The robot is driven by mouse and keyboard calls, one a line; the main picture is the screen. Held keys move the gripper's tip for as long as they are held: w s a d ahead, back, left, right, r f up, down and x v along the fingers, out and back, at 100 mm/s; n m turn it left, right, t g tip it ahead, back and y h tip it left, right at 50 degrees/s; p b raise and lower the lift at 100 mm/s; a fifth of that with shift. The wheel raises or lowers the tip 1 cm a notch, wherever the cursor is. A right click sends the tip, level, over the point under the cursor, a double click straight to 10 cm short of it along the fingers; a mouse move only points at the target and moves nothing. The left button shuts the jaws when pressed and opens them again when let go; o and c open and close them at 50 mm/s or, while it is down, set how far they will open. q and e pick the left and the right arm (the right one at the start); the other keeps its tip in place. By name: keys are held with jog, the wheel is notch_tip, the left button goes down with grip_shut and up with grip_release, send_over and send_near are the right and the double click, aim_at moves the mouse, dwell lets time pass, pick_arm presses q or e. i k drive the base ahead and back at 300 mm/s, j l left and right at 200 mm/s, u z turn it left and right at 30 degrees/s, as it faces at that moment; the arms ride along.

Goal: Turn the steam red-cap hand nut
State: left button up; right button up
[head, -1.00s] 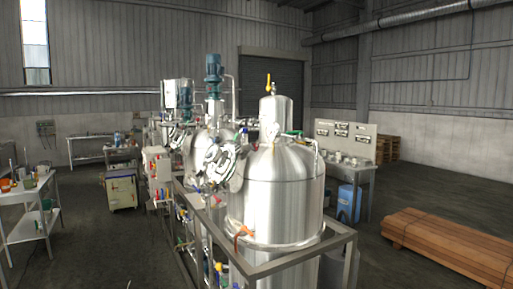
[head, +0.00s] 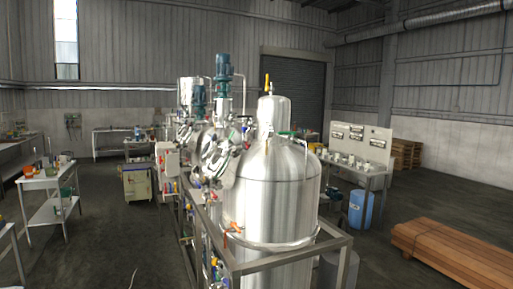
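Steel stirred tanks stand in a metal frame in the middle of the head view. The nearest tank (head: 277,195) is tall, with a domed top and a smaller cylinder on it. Behind it is another steel vessel (head: 213,150) with a round hatch and a blue motor (head: 223,66) above. Small red, blue and yellow fittings (head: 196,183) show along the left side of the frame. They are too small to tell which is the steam red-cap hand nut. An orange-red handle (head: 234,228) sits low on the near tank. Neither of my grippers is in view.
The steel frame rail (head: 290,258) juts toward me around the near tank. White side tables (head: 48,182) stand left, and a yellowish cabinet (head: 136,182) stands behind. A blue drum (head: 360,209) and stacked planks (head: 455,252) are on the right. Floor left of the frame is mostly clear.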

aim_at(245, 146)
jog(key=i+l+u, duration=0.1)
jog(key=l, duration=0.25)
jog(key=i+l+u, duration=0.1)
jog(key=l, duration=0.3)
jog(key=i+l, duration=0.25)
jog(key=l, duration=0.15)
jog(key=i+l+u, duration=0.15)
jog(key=l, duration=0.2)
jog(key=i+l+u, duration=0.1)
jog(key=l, duration=0.3)
